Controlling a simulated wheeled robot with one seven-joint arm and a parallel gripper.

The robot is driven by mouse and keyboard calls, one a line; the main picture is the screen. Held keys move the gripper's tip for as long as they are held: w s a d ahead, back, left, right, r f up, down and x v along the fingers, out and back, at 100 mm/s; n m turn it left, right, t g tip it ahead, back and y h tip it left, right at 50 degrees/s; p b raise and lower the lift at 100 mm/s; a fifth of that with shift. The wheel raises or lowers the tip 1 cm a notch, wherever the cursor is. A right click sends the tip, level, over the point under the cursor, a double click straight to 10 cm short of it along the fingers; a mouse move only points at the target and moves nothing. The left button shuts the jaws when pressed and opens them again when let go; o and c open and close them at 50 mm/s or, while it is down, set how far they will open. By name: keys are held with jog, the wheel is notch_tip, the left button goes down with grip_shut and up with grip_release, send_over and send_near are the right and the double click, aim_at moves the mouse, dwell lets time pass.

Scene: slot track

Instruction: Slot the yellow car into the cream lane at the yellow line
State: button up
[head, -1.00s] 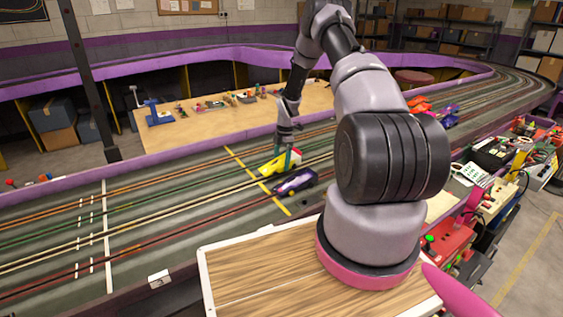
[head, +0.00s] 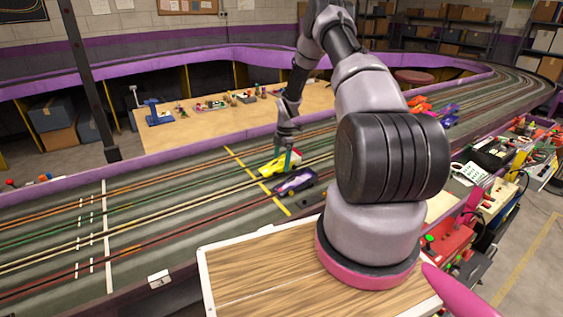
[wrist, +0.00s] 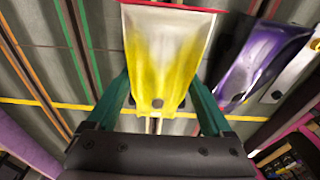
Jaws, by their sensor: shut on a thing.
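The yellow car (head: 278,165), yellow with white and red parts, is at the yellow line (head: 238,163) across the track. My gripper (head: 283,160) is shut on it; in the wrist view its green fingers flank the yellow car (wrist: 160,62). The car points along the lanes, its near end over the yellow line (wrist: 40,102). The cream lane (head: 190,205) runs toward the car, and the stretch beneath it is hidden. I cannot tell whether the car is seated in the slot.
A purple car (head: 296,182) stands close beside the yellow car, also in the wrist view (wrist: 262,55). Orange (wrist: 25,60) and green (wrist: 72,45) lanes lie on the other side. Orange and blue cars (head: 420,104) stand farther along. The track to the left is clear.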

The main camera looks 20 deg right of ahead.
jog(key=shift+f, duration=0.95)
jog(key=o, duration=1.3)
jog(key=r, duration=0.3)
jog(key=d+r, duration=0.1)
jog(key=r, duration=0.6)
jog(key=shift+w+d+r, duration=0.15)
jog(key=shift+r, duration=0.2)
